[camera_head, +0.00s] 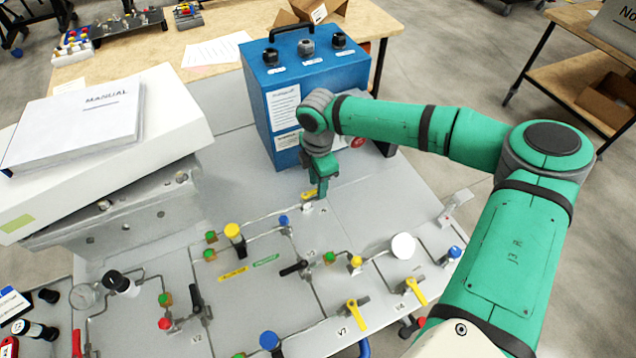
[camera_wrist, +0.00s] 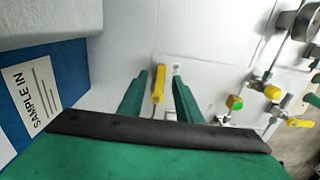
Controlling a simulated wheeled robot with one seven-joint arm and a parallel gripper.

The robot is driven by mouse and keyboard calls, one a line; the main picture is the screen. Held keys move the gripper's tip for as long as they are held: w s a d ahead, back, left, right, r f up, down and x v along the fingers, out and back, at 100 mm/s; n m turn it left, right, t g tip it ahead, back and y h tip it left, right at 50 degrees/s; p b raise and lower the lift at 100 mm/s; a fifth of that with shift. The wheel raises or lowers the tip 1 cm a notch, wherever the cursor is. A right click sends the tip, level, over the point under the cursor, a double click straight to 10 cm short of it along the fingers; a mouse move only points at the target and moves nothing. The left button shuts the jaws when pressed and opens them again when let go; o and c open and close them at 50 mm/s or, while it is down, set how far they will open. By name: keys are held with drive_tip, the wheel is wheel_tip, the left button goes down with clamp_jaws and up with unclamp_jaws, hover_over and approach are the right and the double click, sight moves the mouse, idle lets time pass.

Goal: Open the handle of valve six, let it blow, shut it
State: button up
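My gripper (camera_head: 318,180) points down at a yellow valve handle (camera_head: 309,193) on the grey panel, just in front of the blue box. In the wrist view the two green fingers of my gripper (camera_wrist: 161,78) are apart. The same yellow handle (camera_wrist: 158,84) lies between them, with a gap on each side, so it is not gripped. I cannot read a number beside this valve. Part of the handle is hidden by my gripper in the head view. Two other yellow handles (camera_head: 357,314) and (camera_head: 416,290) stand at the front right, the first beside a V7 label.
The blue box (camera_head: 268,97) with black knobs stands right behind my gripper. A white block with a manual (camera_head: 75,125) is at left. Pipes, a black handle (camera_head: 293,268) and a white round gauge (camera_head: 403,246) lie nearer the front. The panel right of my gripper is bare.

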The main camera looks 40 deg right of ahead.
drive_tip(key=shift+f, duration=0.15)
drive_tip(key=shift+c, duration=0.3)
clamp_jaws()
